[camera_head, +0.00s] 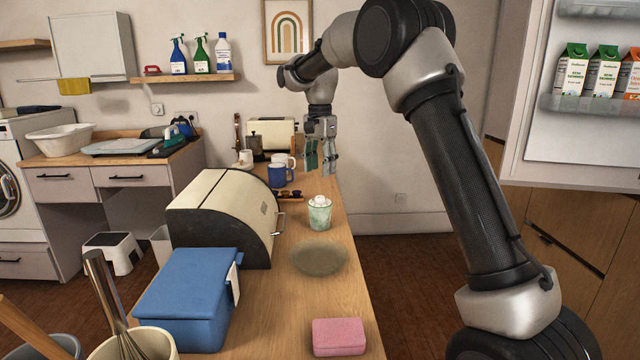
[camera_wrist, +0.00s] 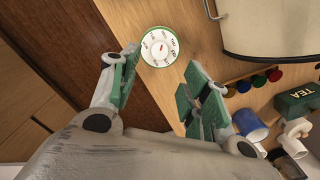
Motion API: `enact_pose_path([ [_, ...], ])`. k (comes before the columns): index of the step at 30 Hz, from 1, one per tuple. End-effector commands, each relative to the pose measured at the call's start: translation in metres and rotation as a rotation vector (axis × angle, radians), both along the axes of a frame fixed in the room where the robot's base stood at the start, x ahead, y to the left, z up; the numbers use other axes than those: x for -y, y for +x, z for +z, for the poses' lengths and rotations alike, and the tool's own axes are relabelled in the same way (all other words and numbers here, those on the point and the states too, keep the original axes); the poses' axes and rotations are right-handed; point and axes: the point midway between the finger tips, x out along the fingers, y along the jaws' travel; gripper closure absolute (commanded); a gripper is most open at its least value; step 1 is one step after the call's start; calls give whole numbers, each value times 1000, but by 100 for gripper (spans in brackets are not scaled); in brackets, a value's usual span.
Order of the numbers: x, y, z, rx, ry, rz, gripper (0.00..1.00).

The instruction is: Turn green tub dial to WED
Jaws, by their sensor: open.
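The green tub (camera_head: 320,217) stands upright on the wooden counter, right of the bread bin. Its white top carries a dial. In the wrist view the round white dial (camera_wrist: 160,47) faces the camera, with a green rim, day marks around it and a small red pointer at its middle. The marks are too small to read surely, so I cannot tell which day is set. My gripper (camera_head: 321,166) is open and empty, above and beyond the tub. In the wrist view its green-padded fingers (camera_wrist: 161,66) are apart, with the dial ahead between the tips.
The cream bread bin (camera_head: 215,200) with its handle stands close left of the tub. A blue mug (camera_head: 279,177) and small coloured-topped items (camera_wrist: 252,81) stand behind. A round mat (camera_head: 319,258), blue box (camera_head: 180,300) and pink sponge (camera_head: 339,337) lie nearer. The counter's right edge is close.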

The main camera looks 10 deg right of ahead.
Motion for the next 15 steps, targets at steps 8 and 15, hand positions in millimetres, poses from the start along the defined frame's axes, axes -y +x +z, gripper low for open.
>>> enact_pose_path([
  [8, 0, 0, 31, 1, 1, 0, 53],
  [15, 0, 0, 33, 0, 0, 0, 53],
])
